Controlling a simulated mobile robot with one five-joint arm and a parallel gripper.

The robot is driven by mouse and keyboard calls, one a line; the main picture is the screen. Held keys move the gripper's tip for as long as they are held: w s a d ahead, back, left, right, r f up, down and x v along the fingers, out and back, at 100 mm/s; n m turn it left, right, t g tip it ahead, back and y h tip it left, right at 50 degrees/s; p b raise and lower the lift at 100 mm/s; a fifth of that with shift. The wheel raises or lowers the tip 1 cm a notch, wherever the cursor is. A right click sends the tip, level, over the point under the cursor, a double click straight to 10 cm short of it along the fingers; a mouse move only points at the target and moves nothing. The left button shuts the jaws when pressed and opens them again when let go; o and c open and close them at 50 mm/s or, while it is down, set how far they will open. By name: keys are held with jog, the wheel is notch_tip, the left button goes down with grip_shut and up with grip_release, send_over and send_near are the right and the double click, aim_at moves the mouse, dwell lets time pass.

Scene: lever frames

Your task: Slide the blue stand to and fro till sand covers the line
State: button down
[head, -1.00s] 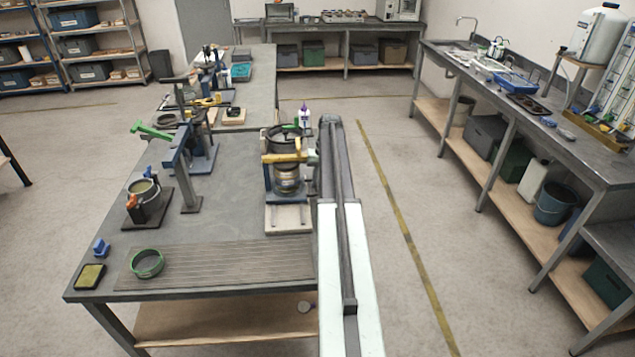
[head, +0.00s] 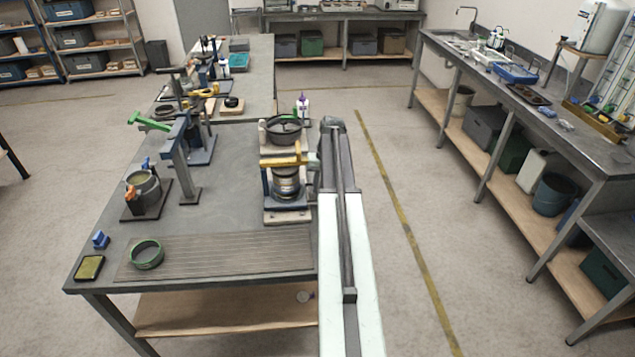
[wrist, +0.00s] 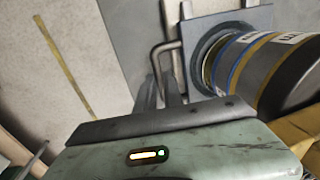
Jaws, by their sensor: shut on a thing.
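The blue stand (head: 266,186) is upright on a pale base board (head: 287,220) near the table's right edge. A metal cylinder (head: 286,182) stands in it, under a yellow bar (head: 283,160) and a dark round pan (head: 283,130). In the wrist view the stand's blue plate (wrist: 262,16) carries the cylinder (wrist: 285,75), which has blue and yellow bands. My gripper (wrist: 170,92) is shut at the bent metal handle (wrist: 157,58) beside the plate. In the head view my gripper (head: 313,162) is small, at the stand's right. The sand level and the line cannot be made out.
A post fixture (head: 186,165) and a pot on a dark base (head: 144,188) stand to the left. A green-rimmed ring (head: 146,255) lies on the ribbed mat (head: 215,256) in front. The middle of the table (head: 228,190) is clear.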

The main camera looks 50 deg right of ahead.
jog(key=shift+s+a, duration=0.1)
jog(key=shift+s, duration=0.05)
jog(key=c, duration=1.5)
grip_release()
jog(key=r+p, duration=0.5)
jog(key=d+r+p, duration=0.1)
jog(key=r+p, duration=0.1)
jog(key=shift+s+r+p, duration=0.3)
jog(key=shift+s+r, duration=0.05)
jog(key=shift+s, duration=0.05)
